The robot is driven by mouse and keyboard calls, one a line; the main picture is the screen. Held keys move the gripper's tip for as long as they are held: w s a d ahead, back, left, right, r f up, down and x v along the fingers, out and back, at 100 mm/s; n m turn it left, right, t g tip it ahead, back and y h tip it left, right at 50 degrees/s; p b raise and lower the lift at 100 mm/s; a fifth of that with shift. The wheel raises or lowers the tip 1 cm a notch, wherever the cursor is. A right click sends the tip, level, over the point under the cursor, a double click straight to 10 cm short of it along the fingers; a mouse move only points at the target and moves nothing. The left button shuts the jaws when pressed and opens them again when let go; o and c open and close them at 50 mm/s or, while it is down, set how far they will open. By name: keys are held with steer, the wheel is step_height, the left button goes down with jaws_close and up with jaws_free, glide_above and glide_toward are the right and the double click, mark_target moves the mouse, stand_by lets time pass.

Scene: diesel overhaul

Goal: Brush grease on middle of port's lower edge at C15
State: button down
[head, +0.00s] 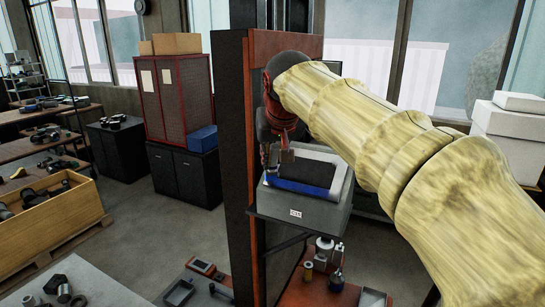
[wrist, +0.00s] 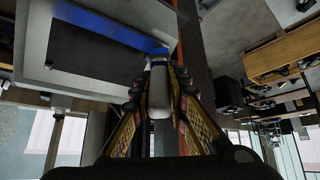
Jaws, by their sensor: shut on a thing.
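A grey box-like housing (head: 318,212) with a label reading C15 (head: 295,213) sits on a shelf on the dark post. Its top has a dark rectangular port (head: 302,170); a blue strip (head: 290,186) runs along the port's near, lower edge. The wrist view shows the housing (wrist: 35,85), dark port (wrist: 95,48) and blue strip (wrist: 112,26) at upper left. My gripper (head: 279,140) is above the strip's left part. In the wrist view, my gripper (wrist: 159,78) is shut on a pale grey tool (wrist: 158,92), apparently the brush. Its tip is hidden, so contact is unclear.
The tall dark post (head: 237,130) stands close to the left of my gripper. Below the housing, a lower shelf holds small bottles (head: 336,282). A wooden crate of parts (head: 50,215) stands at left and white boxes (head: 512,125) at right. Open floor (head: 170,225) lies left of the post.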

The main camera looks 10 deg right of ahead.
steer(key=shift+w+d+f, duration=0.1)
steer(key=shift+w+f, duration=0.05)
steer(key=shift+f, duration=0.1)
steer(key=shift+d, duration=0.15)
steer(key=shift+s+d+b, duration=2.4)
steer(key=shift+s+d, duration=2.4)
steer(key=shift+d, duration=2)
steer(key=shift+w+a+f+p, duration=0.1)
steer(key=shift+w+a+p, duration=0.65)
steer(key=shift+w+a, duration=1.25)
steer(key=shift+w+a+f+p, duration=0.1)
steer(key=shift+w+a+p, duration=0.95)
steer(key=shift+a, duration=1.55)
steer(key=shift+w+a+p, duration=0.45)
steer(key=shift+w+a, duration=1.45)
steer(key=shift+a, duration=0.4)
steer(key=shift+r, duration=0.1)
steer(key=shift+s+a+r+p, duration=0.15)
steer(key=shift+s+r+p, duration=0.1)
steer(key=shift+r, duration=0.15)
steer(key=shift+s+a+r+p, duration=0.15)
steer(key=shift+r+p, duration=0.05)
steer(key=shift+r, duration=0.15)
steer(key=shift+s+a+r+p, duration=0.4)
steer(key=shift+s+r, duration=0.15)
steer(key=shift+r, duration=0.25)
steer(key=shift+s+a+r+p, duration=0.35)
steer(key=shift+s+r, duration=0.2)
steer(key=shift+r, duration=0.2)
